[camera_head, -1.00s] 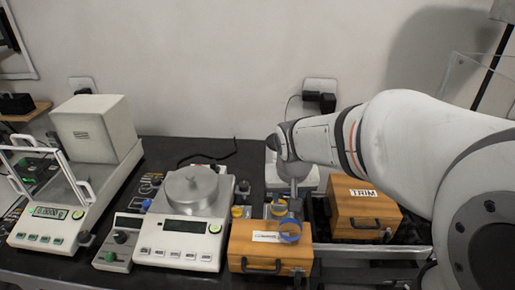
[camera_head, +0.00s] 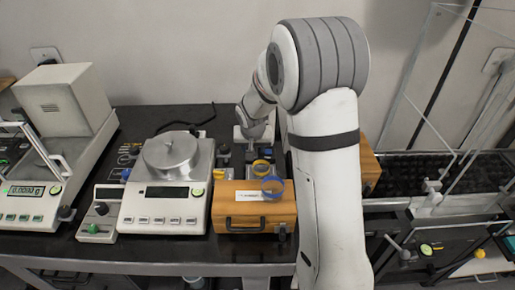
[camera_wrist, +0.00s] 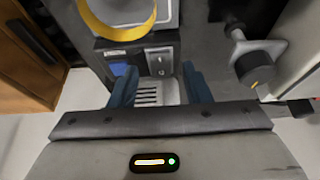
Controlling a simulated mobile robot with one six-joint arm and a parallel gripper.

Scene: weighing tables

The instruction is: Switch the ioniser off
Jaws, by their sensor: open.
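In the wrist view, a dark box with a small rocker switch, a blue panel and a pale slotted grille (camera_wrist: 158,62) faces my gripper. It looks like the ioniser, though I see no name on it. The rocker's position is too small to read. My gripper (camera_wrist: 160,80) is open, its two blue fingers on either side of the grille in the picture, with nothing between them. I cannot tell whether they touch the box. In the head view my arm reaches down behind the wooden box, and the fingers are hidden.
A dark round knob (camera_wrist: 256,68) is close on the right in the wrist view. A second wooden box (camera_head: 370,170) is partly behind my arm.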

